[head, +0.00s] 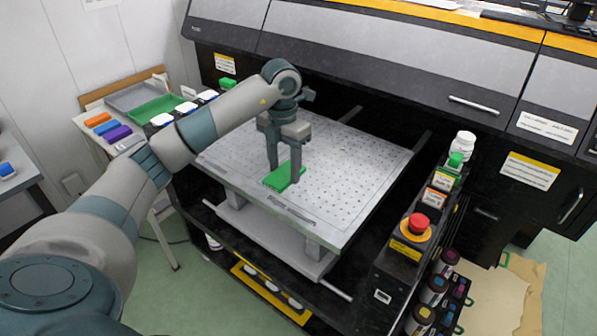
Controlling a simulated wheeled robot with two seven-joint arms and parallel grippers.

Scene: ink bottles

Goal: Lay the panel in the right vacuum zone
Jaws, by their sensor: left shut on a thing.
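The green panel (278,180) is a small flat piece at the left gripper's fingertips, over the perforated vacuum table (345,185). My left gripper (284,172) points straight down with its fingers at the panel and is shut on it. The panel is over the left-front part of the table top; I cannot tell whether it touches the surface. No clear line between the left and right zones shows. The right part of the table top is bare. My right gripper is not in view.
A red emergency button (418,222) and bottles stand on the black ledge right of the table. The large printer body (370,60) rises behind. A green tray (155,110) and coloured blocks (108,127) lie on a side table at left.

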